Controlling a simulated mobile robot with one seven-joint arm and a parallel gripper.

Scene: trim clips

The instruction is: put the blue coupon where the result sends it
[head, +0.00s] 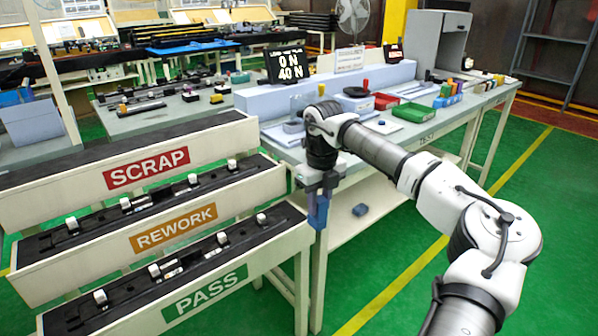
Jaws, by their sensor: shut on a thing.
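My gripper (319,194) points down in front of the bench's near left corner, shut on the blue coupon (319,214). The coupon hangs upright below the jaws, near the right ends of the racks. Three stepped racks stand at the left: SCRAP (146,167) with a red label at the top, REWORK (173,228) with an orange label in the middle, and PASS (205,291) with a green label lowest and nearest. A dark display (286,64) on the bench shows "0 N" and "40 N" under a small line that I cannot read clearly.
REWORK and PASS hold dark bars with white clips. The bench (428,133) carries a green tray (413,112), a red tray (385,101) and several coloured blocks. A second small display (393,53) has unreadable red text. Green floor (500,220) is open at the right.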

